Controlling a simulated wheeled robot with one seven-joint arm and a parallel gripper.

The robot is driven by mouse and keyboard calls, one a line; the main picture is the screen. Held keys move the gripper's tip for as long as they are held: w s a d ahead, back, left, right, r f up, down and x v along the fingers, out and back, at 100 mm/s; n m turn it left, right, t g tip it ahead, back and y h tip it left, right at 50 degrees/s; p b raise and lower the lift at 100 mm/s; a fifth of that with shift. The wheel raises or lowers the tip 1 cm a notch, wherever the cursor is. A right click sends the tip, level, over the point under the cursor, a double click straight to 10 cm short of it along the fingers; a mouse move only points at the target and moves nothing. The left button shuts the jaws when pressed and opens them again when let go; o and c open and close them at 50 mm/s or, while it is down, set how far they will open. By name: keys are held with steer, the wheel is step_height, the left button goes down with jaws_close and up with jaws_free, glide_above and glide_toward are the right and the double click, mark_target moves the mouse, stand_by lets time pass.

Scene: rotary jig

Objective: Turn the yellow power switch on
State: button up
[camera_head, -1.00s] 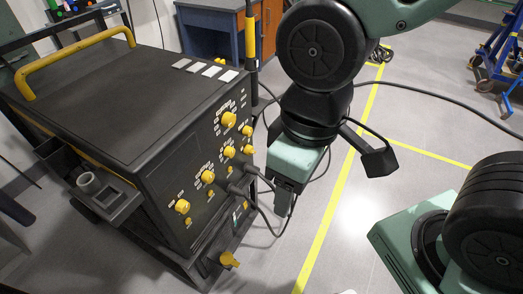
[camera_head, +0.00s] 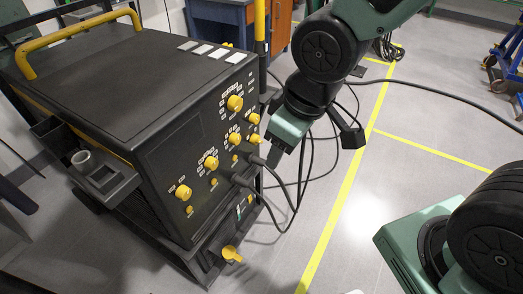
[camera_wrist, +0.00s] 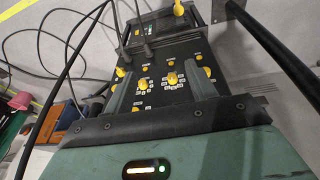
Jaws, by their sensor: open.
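A black machine (camera_head: 120,80) stands at the left with a front panel of several yellow knobs. A larger yellow lever switch (camera_head: 231,254) sticks out low on its front. In the wrist view a yellow lever (camera_wrist: 179,9) shows at the top edge, beyond the knobs. I cannot read which control is the power switch. My gripper (camera_head: 274,152) is beside the right part of the panel, above and to the right of the low lever. In the wrist view my gripper (camera_wrist: 161,90) has its two fingers apart, facing the knob panel, with nothing held.
Black cables (camera_head: 285,205) leave plugs on the panel's right side and hang below my gripper. A side tray with a grey cup (camera_head: 82,160) is on the machine's left. Open floor with yellow tape (camera_head: 340,205) lies to the right.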

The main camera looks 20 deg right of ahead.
steer(key=w+d+f+t+y+b, duration=0.2)
steer(key=w+d+f+t+b, duration=0.15)
steer(key=w+f+b, duration=0.65)
steer(key=n+t+y+b, duration=0.2)
steer(key=t+y+b, duration=0.6)
steer(key=b, duration=1)
glide_toward(261, 141)
steer(key=shift+g+y, duration=0.65)
steer(key=shift+y, duration=0.05)
steer(key=b+x, duration=0.1)
steer(key=x, duration=0.2)
steer(key=b+x, duration=0.1)
steer(key=x, duration=0.2)
steer(key=b+x, duration=0.1)
steer(key=x, duration=0.2)
steer(key=shift+w+d+f+b, duration=0.15)
steer(key=shift+w+b, duration=0.25)
steer(key=shift+w, duration=0.2)
steer(key=c, duration=1)
